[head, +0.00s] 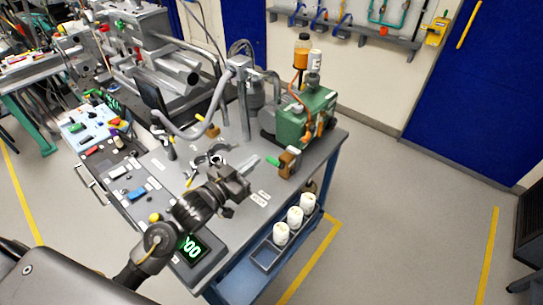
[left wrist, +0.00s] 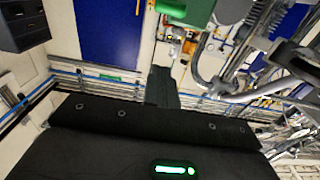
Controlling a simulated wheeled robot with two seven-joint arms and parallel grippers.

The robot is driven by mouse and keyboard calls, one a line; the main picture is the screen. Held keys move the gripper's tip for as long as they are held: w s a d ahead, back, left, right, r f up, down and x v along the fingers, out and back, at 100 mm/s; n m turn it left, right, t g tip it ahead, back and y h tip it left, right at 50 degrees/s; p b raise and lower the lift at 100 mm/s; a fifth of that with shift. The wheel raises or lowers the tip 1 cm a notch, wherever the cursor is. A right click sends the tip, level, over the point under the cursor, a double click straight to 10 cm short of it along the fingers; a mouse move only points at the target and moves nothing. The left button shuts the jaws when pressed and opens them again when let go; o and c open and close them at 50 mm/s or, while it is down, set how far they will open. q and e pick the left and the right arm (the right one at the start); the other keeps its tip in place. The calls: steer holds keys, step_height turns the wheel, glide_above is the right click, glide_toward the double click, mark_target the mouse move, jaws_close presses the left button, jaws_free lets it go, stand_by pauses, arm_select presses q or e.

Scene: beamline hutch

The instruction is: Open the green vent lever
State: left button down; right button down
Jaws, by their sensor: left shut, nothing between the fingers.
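The green vent lever (head: 272,161) is a short green handle. It sticks out to the left of a brown and grey valve block (head: 289,162) in front of the green pump (head: 304,120), near the right end of the bench. My left gripper (head: 243,184) is shut and empty above the bench, in front and to the left of the lever, apart from it. In the left wrist view, the dark fingers (left wrist: 163,88) are together, and a green handle end (left wrist: 170,9), which looks like the lever, shows beyond them at the top edge. My right gripper is not in view.
A grey post and curved hose (head: 240,95) stand behind my gripper. Bottles (head: 302,50) stand on the pump. White containers (head: 295,216) sit on a lower shelf at the front. A green-digit display (head: 193,249) lies below my arm.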

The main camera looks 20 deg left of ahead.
arm_select(q)
steer(key=p, duration=0.3)
glide_above(271, 162)
steer(key=w, duration=0.1)
steer(key=shift+d+r, duration=0.2)
steer(key=shift+r, duration=0.1)
steer(key=f, duration=0.1)
steer(key=f+p, duration=0.1)
steer(key=f, duration=0.1)
steer(key=shift+s+a, duration=0.15)
steer(key=shift+s, duration=0.2)
steer(key=shift+s+a+f, duration=0.1)
steer(key=shift+s+f, duration=0.1)
steer(key=shift+f, duration=0.4)
